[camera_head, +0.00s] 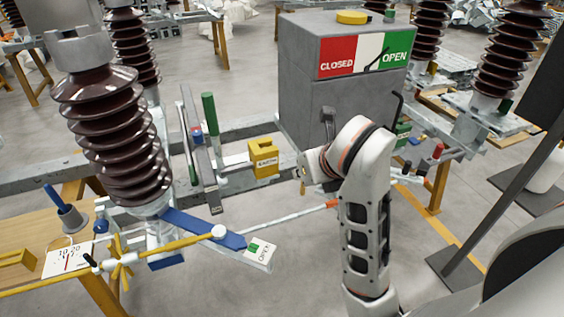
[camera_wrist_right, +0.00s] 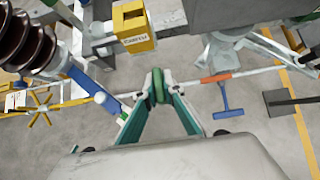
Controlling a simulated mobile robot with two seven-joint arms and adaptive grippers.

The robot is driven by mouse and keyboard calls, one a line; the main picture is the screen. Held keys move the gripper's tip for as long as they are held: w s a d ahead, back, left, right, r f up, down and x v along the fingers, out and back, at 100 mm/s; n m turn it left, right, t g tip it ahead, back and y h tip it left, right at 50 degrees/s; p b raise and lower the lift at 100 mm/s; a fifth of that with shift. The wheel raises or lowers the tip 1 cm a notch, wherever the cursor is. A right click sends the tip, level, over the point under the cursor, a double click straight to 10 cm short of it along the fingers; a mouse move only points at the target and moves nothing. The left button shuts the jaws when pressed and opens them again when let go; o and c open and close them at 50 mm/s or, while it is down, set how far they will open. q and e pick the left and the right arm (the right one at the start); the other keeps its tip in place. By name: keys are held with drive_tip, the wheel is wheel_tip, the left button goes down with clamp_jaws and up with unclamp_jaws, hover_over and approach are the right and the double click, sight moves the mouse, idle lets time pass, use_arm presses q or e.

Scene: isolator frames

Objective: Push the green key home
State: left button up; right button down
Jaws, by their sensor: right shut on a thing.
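My right gripper (camera_wrist_right: 158,97) is shut on a green thing, which looks like the green key (camera_wrist_right: 158,82), in the wrist view. The key stands between the two fingertips, with free floor showing around it. A yellow lock box (camera_wrist_right: 134,27) with a white label lies beyond the fingertips, apart from the key; it also shows in the head view (camera_head: 263,157). In the head view my right wrist hides most of the gripper and the key. I cannot tell a keyhole on the box. My left gripper is not in view.
A grey cabinet (camera_head: 300,85) with a CLOSED/OPEN plate stands behind my right wrist. A brown insulator (camera_head: 112,135), a blue lever (camera_head: 203,228) and a yellow handwheel (camera_head: 122,262) stand at left. A rod with an orange joint (camera_wrist_right: 215,78) lies right of the fingertips.

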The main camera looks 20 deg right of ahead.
drive_tip(key=w+a+r, duration=0.4)
drive_tip(key=w+r, duration=0.9)
drive_tip(key=w, duration=0.3)
use_arm(q)
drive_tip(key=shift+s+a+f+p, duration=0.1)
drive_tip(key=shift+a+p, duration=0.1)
drive_tip(key=shift+p, duration=0.1)
use_arm(e)
wheel_tip(320, 180, down, 6)
drive_tip(key=shift+w+a+f, duration=0.2)
drive_tip(key=shift+w, duration=0.05)
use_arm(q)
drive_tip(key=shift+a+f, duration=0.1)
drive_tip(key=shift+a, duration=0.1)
use_arm(e)
drive_tip(key=shift+f, duration=0.15)
use_arm(q)
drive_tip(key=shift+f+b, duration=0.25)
drive_tip(key=shift+b, duration=0.2)
use_arm(e)
drive_tip(key=shift+f, duration=0.4)
use_arm(q)
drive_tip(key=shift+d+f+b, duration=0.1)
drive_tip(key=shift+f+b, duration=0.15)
drive_tip(key=shift+b, duration=0.05)
use_arm(e)
drive_tip(key=shift+f, duration=0.3)
